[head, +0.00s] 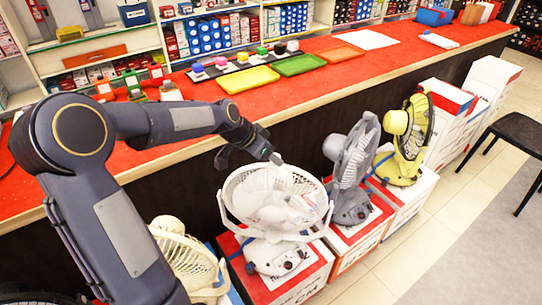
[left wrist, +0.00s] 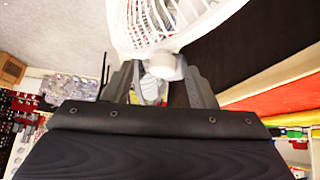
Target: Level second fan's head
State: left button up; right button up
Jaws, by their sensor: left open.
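The second fan is white (head: 272,200) and stands on a red and white box in the head view. Its round head is tipped back, with the cage facing mostly upward, above its white base (head: 275,257). My left arm reaches over it from the left. My left gripper (head: 274,158) is at the far rim of the cage. In the left wrist view the fan's white cage (left wrist: 165,22) fills the top. A white rounded part (left wrist: 165,68) of the fan shows between the open fingers of my left gripper (left wrist: 162,78); I cannot tell whether they touch it. My right gripper is out of view.
A cream fan (head: 188,258) stands at left, partly behind my arm. A grey fan (head: 355,170) and a yellow fan (head: 408,140) stand on boxes to the right. The red counter (head: 370,75) runs behind them. A black stool (head: 515,135) stands at far right. The floor in front is clear.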

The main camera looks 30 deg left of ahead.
pick_arm(q)
jog(key=v, duration=0.6)
jog(key=shift+s+r, duration=0.1)
jog(key=s+d+r+n+p, duration=0.2)
jog(key=s+d, duration=0.1)
jog(key=s, duration=0.5)
jog(key=s+d+r+n+p, duration=0.2)
jog(key=s+d+p, duration=0.1)
jog(key=s, duration=0.6)
jog(key=s+d+r+n+p, duration=0.2)
jog(key=s+d+p, duration=0.1)
jog(key=s, duration=0.6)
jog(key=shift+n+g, duration=0.3)
jog(key=shift+n, duration=0.1)
